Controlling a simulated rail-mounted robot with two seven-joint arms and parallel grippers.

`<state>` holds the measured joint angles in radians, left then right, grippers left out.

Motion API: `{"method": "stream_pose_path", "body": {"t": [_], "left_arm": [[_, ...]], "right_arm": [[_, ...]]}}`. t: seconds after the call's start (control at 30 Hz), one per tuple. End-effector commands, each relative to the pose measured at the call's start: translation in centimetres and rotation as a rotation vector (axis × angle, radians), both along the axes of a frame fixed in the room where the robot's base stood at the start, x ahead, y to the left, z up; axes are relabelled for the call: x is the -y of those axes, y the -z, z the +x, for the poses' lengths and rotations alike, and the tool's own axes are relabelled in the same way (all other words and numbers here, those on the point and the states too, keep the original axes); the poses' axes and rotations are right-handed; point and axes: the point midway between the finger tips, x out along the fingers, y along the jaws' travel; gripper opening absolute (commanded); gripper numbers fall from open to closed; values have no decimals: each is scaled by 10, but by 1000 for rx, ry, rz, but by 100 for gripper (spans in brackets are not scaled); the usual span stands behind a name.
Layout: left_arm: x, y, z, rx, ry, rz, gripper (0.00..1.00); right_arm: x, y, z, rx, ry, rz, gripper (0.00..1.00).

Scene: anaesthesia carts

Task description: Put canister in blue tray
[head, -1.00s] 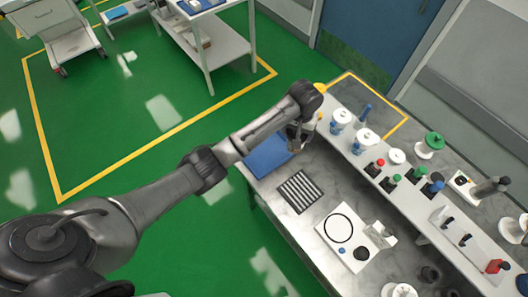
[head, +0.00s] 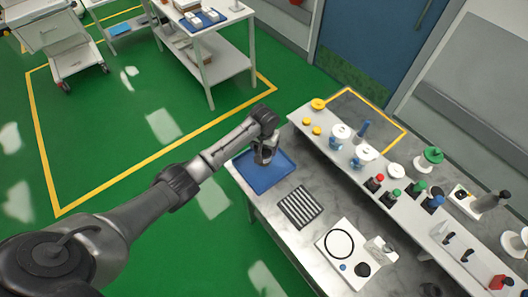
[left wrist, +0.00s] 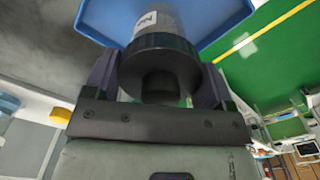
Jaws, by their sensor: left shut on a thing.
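The blue tray (head: 284,167) lies flat at the far left end of the grey bench; its rim and floor also show in the left wrist view (left wrist: 222,28). My left gripper (head: 264,156) is over the tray. In the left wrist view its two fingers (left wrist: 156,80) are shut on a canister (left wrist: 160,52), with a dark ribbed cap, a grey body and a white label. The tray is behind the canister there. In the head view the canister is mostly hidden by my gripper. Whether it touches the tray floor I cannot tell. My right gripper is not in view.
A black-and-white striped mat (head: 299,206) lies beside the tray. A white plate with a black ring (head: 339,243) is further along. A raised white shelf (head: 318,143) with bottles, spools and coloured-capped items runs along the bench's back. Green floor is clear left of the bench.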

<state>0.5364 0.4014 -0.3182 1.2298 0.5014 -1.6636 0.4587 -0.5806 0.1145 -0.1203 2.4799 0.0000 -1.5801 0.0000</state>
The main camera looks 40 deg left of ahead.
Motion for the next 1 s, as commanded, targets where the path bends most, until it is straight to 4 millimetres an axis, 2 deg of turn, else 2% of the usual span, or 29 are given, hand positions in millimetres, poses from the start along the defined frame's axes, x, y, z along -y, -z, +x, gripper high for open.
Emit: {"method": "stream_pose_path", "body": {"t": [0.2,0.3,0.8,0.83,1.0], "left_arm": [[1,28,-1,-2,0,0,36],[0,35,0,-1,0,1,36],[1,41,0,1,0,0,36],[1,41,0,0,0,0,80],[0,41,0,0,0,1,96]], "right_arm": [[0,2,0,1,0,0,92],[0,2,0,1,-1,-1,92],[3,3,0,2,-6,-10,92],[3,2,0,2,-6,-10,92],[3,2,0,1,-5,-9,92]]}}
